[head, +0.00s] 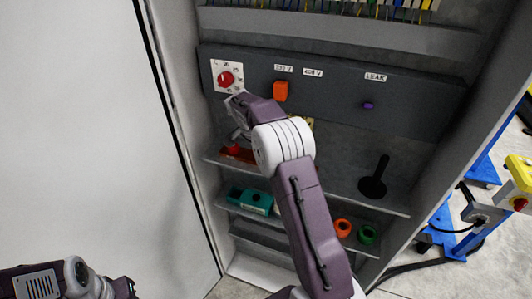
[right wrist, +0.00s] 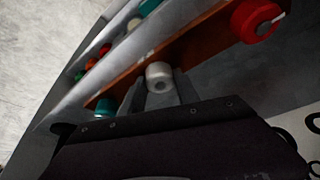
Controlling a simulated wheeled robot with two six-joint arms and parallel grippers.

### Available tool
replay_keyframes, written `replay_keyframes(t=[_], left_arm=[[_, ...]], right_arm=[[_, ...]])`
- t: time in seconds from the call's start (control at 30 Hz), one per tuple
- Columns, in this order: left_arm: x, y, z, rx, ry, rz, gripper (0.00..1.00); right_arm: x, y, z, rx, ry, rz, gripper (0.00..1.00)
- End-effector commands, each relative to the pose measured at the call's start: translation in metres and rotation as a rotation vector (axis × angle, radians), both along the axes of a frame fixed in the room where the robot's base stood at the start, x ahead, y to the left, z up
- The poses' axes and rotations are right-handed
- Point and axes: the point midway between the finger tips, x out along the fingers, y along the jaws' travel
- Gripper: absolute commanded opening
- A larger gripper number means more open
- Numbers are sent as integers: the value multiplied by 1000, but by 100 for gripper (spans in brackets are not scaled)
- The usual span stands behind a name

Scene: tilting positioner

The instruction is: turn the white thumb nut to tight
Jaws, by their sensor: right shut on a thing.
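The white thumb nut (right wrist: 157,72) sits on an orange-brown plate (right wrist: 205,38) in the right wrist view. My right gripper (right wrist: 159,88) is shut on the nut, one grey finger on each side of it. In the head view my right gripper (head: 238,134) reaches into the cabinet just above the red knob, and the nut cannot be made out there. My left gripper (head: 124,287) is at the lower left edge of the head view, far from the nut, too small and cut off to tell its jaws.
A red knob (right wrist: 256,18) stands on the same plate beside the nut. Above are a red dial (head: 226,79), an orange switch (head: 281,91) and a purple knob (head: 368,105). A black post (head: 374,180) stands on the shelf to the right. A teal block (head: 252,200) lies below.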

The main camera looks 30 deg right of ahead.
Motion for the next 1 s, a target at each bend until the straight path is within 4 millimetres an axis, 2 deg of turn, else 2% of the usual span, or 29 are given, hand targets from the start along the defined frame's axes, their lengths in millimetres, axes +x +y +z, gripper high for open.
replay_keyframes(t=[0.2,0.23,0.3,0.67,1.0], left_arm=[[0,0,0,0,0,0,36],[0,0,0,0,0,0,36],[0,0,0,0,0,0,36],[0,0,-2,0,0,0,36],[0,0,-9,0,0,0,36]], right_arm=[[1,0,1,-1,-4,2,0],[1,0,1,-1,-4,2,43],[1,0,1,-1,-4,2,59],[0,2,6,-1,-4,2,59],[-7,28,70,-1,-5,3,59]])
